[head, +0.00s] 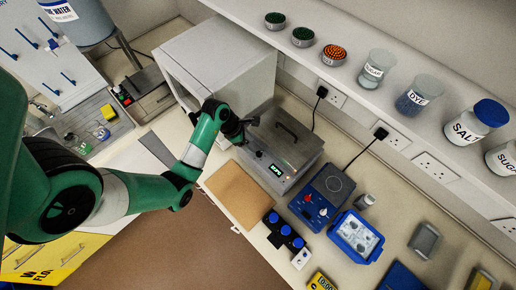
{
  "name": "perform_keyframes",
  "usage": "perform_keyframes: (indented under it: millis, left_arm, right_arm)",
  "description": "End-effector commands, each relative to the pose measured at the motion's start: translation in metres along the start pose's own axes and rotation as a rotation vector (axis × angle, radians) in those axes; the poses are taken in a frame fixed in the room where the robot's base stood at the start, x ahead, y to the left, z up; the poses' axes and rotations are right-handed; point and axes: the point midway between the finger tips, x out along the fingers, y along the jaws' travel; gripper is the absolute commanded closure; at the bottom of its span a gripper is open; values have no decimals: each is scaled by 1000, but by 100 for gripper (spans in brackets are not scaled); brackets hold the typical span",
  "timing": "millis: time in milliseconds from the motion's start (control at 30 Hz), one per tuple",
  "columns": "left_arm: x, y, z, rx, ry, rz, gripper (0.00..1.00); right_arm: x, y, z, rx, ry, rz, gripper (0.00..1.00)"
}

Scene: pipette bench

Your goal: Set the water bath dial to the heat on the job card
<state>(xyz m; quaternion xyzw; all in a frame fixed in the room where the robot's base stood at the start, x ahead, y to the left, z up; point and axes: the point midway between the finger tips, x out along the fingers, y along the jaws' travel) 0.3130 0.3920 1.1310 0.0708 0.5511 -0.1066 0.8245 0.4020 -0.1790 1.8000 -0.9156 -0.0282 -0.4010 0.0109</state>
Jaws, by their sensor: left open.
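The water bath (290,148) is a grey metal box with a dark handle on its lid, standing on the bench at the centre. Its front panel has a lit green display (276,170), too small to read for certain. My left gripper (246,126) is open at the left side of the bath, close to its upper left edge. I cannot tell whether it touches the bath. No job card can be identified for certain. My right gripper is not in view.
A brown board (240,195) lies in front of the bath. A blue hotplate (322,197), a blue tub (356,237) and a dark rack with blue tops (284,232) stand to the right. A white cabinet (220,65) is behind my arm. Jars line the shelf above.

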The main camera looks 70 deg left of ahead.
Motion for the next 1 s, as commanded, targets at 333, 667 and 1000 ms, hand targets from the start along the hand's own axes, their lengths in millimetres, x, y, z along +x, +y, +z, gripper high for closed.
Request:
perform_keyframes:
  millis: [333, 667, 1000]
  left_arm:
    - [68, 0, 0, 1, 1, 0, 37]
    - [74, 0, 0, 0, 0, 1, 37]
    - [74, 0, 0, 0, 0, 1, 94]
  right_arm:
    - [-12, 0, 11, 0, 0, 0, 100]
    - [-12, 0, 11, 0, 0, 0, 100]
    - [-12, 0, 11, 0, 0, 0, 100]
